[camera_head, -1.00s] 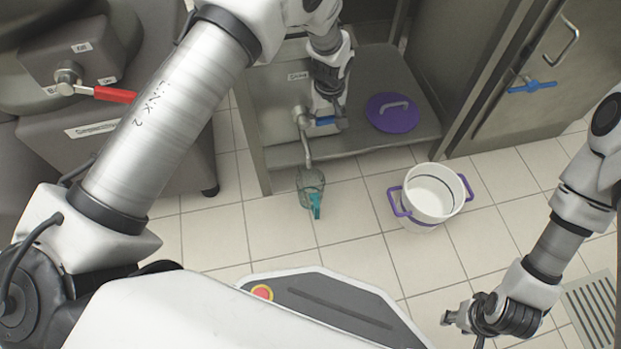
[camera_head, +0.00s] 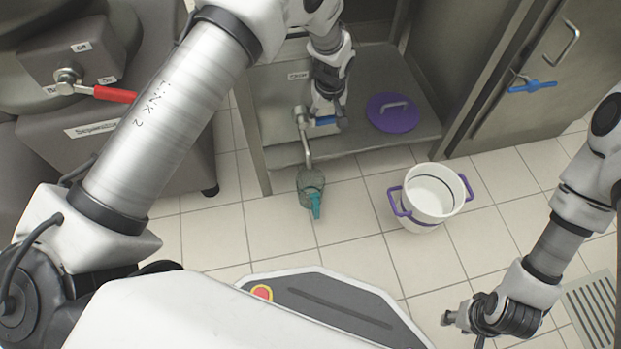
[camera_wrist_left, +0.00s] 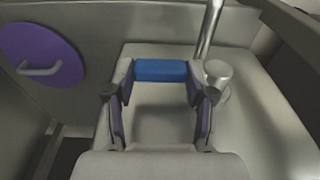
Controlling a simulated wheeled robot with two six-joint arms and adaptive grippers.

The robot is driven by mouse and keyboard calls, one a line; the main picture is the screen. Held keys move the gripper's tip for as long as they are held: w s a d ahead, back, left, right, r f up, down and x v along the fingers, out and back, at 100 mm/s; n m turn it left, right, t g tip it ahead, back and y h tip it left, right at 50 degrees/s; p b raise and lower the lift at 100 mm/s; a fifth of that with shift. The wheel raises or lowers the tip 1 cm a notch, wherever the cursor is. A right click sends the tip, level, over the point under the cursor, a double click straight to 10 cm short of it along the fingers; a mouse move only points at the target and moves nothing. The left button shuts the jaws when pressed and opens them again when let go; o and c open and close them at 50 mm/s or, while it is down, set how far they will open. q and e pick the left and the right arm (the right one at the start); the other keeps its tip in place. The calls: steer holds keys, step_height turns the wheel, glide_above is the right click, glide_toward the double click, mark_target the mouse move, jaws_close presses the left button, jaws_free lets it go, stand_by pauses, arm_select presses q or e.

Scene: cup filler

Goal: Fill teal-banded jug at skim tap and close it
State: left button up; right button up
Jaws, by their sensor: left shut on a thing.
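The jug (camera_head: 311,186) is clear with a teal handle and stands under the spout of the tap (camera_head: 303,130), close to the cabinet's front. A teal band and the level of any liquid inside are too small to tell. The tap also shows in the left wrist view (camera_wrist_left: 216,75), with a blue lever (camera_wrist_left: 160,70). My left gripper (camera_head: 325,112) is at the tap, its fingers shut on the blue lever, which also shows in the head view (camera_head: 326,121). My right gripper (camera_head: 452,318) is low at the right, far from the jug; its jaws are not clear.
A purple lid (camera_head: 380,117) lies on the cabinet shelf right of the tap. A white bucket (camera_head: 433,190) with purple handles stands on the floor right of the jug. A machine with a red lever (camera_head: 114,94) is at the left. A blue handle (camera_head: 532,87) is on the right door.

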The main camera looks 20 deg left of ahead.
arm_select(q)
steer(key=shift+f, duration=0.25)
steer(key=shift+r+y, duration=0.15)
steer(key=shift+y, duration=0.15)
steer(key=o, duration=1.3)
steer(key=r, duration=0.4)
steer(key=d+r, duration=0.1)
steer(key=r, duration=0.3)
steer(key=s+r, duration=0.1)
steer(key=r, duration=0.2)
steer(key=shift+d+r, duration=0.15)
steer(key=shift+r, duration=0.25)
steer(key=shift+w, duration=0.1)
